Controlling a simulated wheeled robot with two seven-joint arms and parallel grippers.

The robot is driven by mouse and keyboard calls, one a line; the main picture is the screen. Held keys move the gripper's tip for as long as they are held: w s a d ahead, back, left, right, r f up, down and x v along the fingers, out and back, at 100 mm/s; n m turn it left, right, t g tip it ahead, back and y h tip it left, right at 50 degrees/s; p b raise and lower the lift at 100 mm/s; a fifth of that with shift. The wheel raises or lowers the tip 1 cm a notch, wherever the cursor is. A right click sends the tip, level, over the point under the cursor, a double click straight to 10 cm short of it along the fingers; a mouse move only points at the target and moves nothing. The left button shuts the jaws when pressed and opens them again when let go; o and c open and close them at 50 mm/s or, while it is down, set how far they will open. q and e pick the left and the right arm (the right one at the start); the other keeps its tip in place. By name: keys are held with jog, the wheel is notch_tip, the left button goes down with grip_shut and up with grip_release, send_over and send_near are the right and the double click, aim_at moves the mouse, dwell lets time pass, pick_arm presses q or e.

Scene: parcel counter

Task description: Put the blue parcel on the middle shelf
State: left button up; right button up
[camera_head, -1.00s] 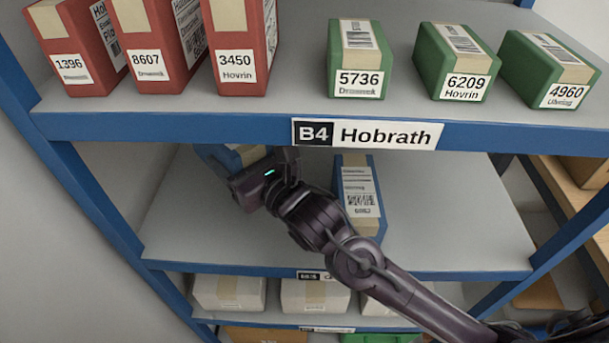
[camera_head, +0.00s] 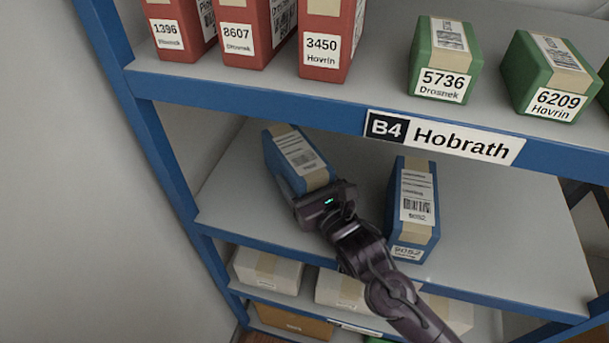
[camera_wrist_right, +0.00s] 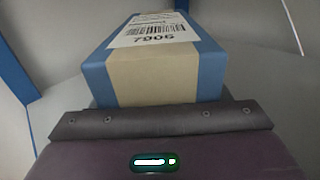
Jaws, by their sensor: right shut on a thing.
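A blue parcel (camera_head: 297,160) with a tan band and a white label is on the left part of the middle shelf (camera_head: 352,165). Its label reads 7906 in the right wrist view (camera_wrist_right: 155,75). My right gripper (camera_head: 318,196) is shut on the near end of this parcel; its fingers are mostly hidden. I cannot tell whether the parcel's underside touches the shelf. A second blue parcel (camera_head: 411,205), labelled 9052, stands on the same shelf to the right, apart from the gripper. My left gripper is not in view.
The upper shelf, with sign B4 Hobrath (camera_head: 444,138) on its front edge, holds red parcels (camera_head: 242,35) and green parcels (camera_head: 440,62). White boxes (camera_head: 268,270) are on the shelf below. A blue upright (camera_head: 165,150) stands left. The middle shelf is clear right of the second parcel.

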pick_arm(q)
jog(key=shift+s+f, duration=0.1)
pick_arm(e)
jog(key=o, duration=1.2)
jog(key=shift+f, duration=0.1)
jog(key=shift+o, duration=1.3)
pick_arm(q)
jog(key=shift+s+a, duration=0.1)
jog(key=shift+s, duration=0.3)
